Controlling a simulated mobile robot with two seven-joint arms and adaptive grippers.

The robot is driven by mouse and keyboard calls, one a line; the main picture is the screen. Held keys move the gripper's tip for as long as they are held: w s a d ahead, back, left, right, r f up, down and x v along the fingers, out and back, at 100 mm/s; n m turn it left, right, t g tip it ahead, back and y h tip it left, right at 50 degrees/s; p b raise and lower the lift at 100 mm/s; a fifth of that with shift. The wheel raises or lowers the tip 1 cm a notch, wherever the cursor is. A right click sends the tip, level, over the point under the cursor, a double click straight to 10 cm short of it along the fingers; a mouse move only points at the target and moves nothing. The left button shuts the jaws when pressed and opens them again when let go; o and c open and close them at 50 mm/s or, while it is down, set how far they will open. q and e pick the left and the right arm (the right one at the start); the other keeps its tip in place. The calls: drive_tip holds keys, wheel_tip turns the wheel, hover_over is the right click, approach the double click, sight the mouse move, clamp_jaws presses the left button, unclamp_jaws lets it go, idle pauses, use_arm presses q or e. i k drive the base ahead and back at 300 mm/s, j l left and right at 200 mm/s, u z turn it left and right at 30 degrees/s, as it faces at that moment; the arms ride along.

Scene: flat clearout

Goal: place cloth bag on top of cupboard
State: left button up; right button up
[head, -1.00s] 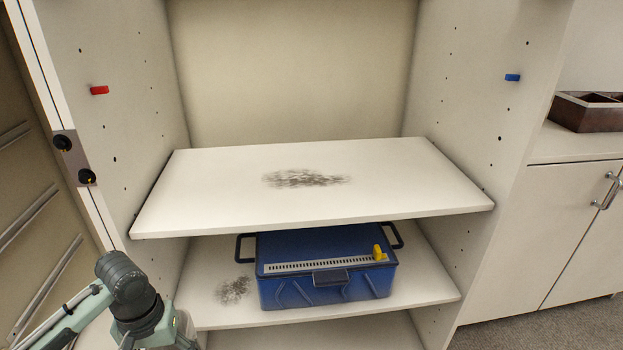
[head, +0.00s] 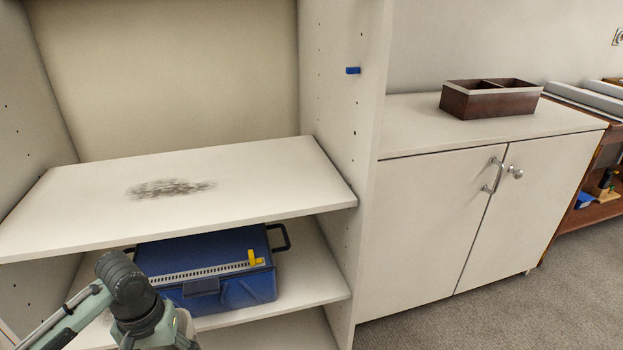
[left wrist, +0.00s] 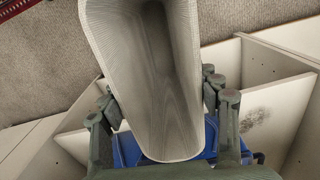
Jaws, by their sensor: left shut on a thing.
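The cupboard (head: 440,215) is a low cream unit with two doors at the right of the head view. Its top (head: 415,122) has bare room left of a dark wooden box. In the left wrist view, my left gripper (left wrist: 160,92) is shut on a grey-beige, finely ribbed thing, which looks like the cloth bag (left wrist: 185,115). It fills the middle of that view and hides part of what is beyond. In the head view only my left arm shows, at the lower left; the gripper and bag are out of sight. My right gripper is not in view.
The two-part dark wooden box (head: 490,100) stands on the cupboard's top. A tall open shelf unit (head: 338,130) is at left, its middle shelf (head: 260,180) smudged and otherwise empty. A blue crate (head: 205,275) sits on the shelf below. Carpet (head: 470,315) lies in front of the cupboard.

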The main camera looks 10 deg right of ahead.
sight(436, 119)
drive_tip(key=l+z, duration=0.1)
drive_tip(key=l, duration=1.4)
drive_tip(key=i+l+z, duration=0.1)
drive_tip(key=l, duration=1.35)
